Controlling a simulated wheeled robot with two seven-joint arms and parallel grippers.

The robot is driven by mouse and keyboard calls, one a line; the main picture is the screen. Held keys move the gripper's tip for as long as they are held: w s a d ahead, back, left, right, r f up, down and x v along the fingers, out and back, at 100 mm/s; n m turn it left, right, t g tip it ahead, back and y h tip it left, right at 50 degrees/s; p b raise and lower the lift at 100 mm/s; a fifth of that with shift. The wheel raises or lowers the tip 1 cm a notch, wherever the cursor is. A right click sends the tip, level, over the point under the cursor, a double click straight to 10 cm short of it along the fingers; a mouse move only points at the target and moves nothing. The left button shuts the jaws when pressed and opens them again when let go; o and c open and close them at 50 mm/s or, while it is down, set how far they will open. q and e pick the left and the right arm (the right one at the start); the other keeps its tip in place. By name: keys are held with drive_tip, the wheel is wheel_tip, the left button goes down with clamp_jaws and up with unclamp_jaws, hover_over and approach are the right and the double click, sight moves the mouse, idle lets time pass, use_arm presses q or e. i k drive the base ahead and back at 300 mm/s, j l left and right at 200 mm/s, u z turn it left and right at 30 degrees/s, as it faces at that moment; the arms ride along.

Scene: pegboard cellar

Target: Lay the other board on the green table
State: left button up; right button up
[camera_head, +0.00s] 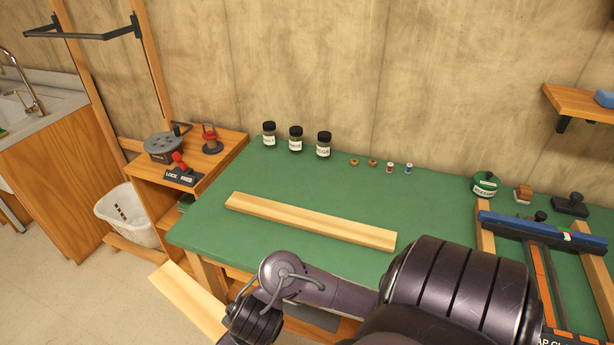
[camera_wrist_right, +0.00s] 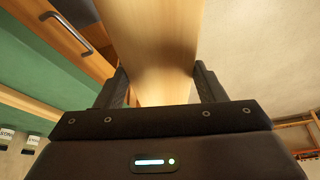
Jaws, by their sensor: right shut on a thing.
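One light wooden board (camera_head: 310,222) lies flat on the green table (camera_head: 215,220), near its front edge. The other board (camera_head: 188,298) shows at the lower left in the head view, in front of the table's left corner and outside the tabletop. My right gripper (camera_wrist_right: 160,84) is shut on this other board, which runs away between its fingers in the right wrist view (camera_wrist_right: 158,40). In the head view my right arm crosses the table's front edge and hides the board's near end and the gripper. My left gripper is not in view.
Several jars (camera_head: 295,140) and small items stand along the table's back. A blue-barred clamp frame (camera_head: 530,226) fills the right side. A wooden side stand (camera_head: 215,150) and white basket (camera_head: 125,215) are at left. Green surface is clear behind and left of the lying board.

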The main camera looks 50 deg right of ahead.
sight(320, 198)
drive_tip(key=i+l+z, duration=0.15)
drive_tip(key=i+z, duration=0.15)
drive_tip(key=z, duration=0.15)
drive_tip(key=i+z, duration=0.3)
drive_tip(key=z, duration=0.15)
drive_tip(key=i+j+z, duration=0.1)
drive_tip(key=i+z, duration=0.2)
drive_tip(key=z, duration=0.15)
drive_tip(key=i+z, duration=0.45)
drive_tip(key=z, duration=0.15)
